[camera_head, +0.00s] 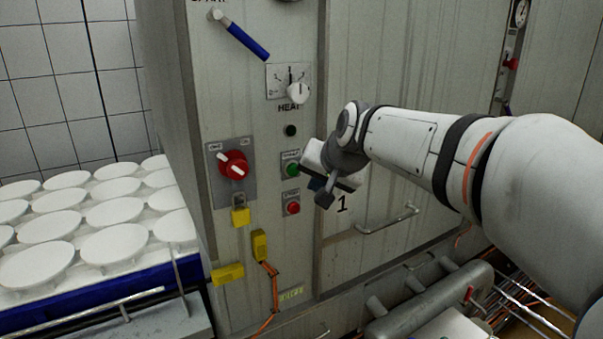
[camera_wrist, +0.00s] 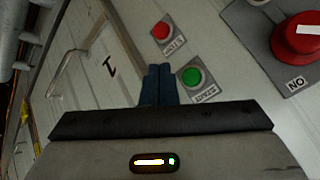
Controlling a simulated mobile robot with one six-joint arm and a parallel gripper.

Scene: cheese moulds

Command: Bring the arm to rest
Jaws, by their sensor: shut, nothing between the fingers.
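My gripper (camera_wrist: 157,84) is shut and empty, its two blue fingers side by side in the wrist view. In the head view my gripper (camera_head: 317,184) is in front of the pale cabinet panel, just right of the green button (camera_head: 292,169) and above the door handle. In the wrist view the green start button (camera_wrist: 192,77) is right of the fingertips and the red stop button (camera_wrist: 161,31) is beyond them. I cannot tell whether the fingers touch the panel. My arm (camera_head: 400,140) reaches in from the right.
A red rotary switch (camera_head: 233,165) with a yellow padlock (camera_head: 240,215) is left of the buttons. A heat dial (camera_head: 298,92) and blue lever (camera_head: 247,42) are above. A door handle (camera_head: 388,220) juts out. White moulds (camera_head: 115,211) fill a table at left. Pipes (camera_head: 430,305) run lower right.

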